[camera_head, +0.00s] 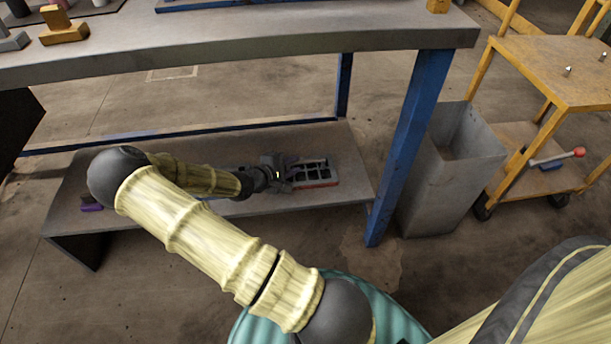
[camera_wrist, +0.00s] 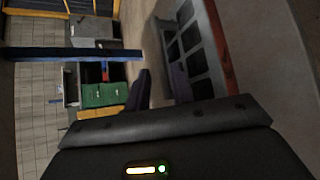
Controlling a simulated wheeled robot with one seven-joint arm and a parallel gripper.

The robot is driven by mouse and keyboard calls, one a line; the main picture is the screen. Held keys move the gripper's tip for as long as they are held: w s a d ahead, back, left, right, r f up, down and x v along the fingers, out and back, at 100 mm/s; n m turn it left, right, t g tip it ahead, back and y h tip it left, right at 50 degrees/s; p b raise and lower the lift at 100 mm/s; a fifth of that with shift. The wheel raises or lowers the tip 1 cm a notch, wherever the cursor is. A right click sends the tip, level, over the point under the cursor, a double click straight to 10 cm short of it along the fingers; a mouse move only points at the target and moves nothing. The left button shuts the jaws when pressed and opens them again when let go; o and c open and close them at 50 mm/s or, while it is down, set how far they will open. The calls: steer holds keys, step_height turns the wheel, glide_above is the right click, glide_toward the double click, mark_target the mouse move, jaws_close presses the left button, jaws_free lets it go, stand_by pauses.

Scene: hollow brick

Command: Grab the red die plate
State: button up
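The red die plate (camera_head: 318,184) lies on the low shelf under the workbench, with dark openings and a red edge. In the wrist view its grey face with dark openings and red edge (camera_wrist: 220,42) stands at the upper right. My gripper (camera_head: 287,173) is low over the shelf at the plate's left end. In the wrist view the two dark fingers (camera_wrist: 160,88) are apart, and the right finger overlaps the plate's near part. I cannot tell whether either finger touches the plate.
The low shelf (camera_head: 230,218) has a small purple item (camera_head: 91,207) at its left. The workbench top (camera_head: 230,48) is above my arm. A blue leg (camera_head: 405,150), a grey bin (camera_head: 450,170) and a yellow cart (camera_head: 560,75) stand to the right.

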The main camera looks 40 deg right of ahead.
mark_target(301, 162)
steer(key=shift+d+f+b, duration=0.55)
steer(key=shift+d+b, duration=0.1)
steer(key=shift+b, duration=0.45)
steer(key=b+x, duration=0.3)
steer(key=shift+d, duration=0.3)
steer(key=shift+c, duration=0.2)
jaws_close()
stand_by(0.8)
steer(key=shift+w+r, duration=0.1)
steer(key=shift+r, duration=0.1)
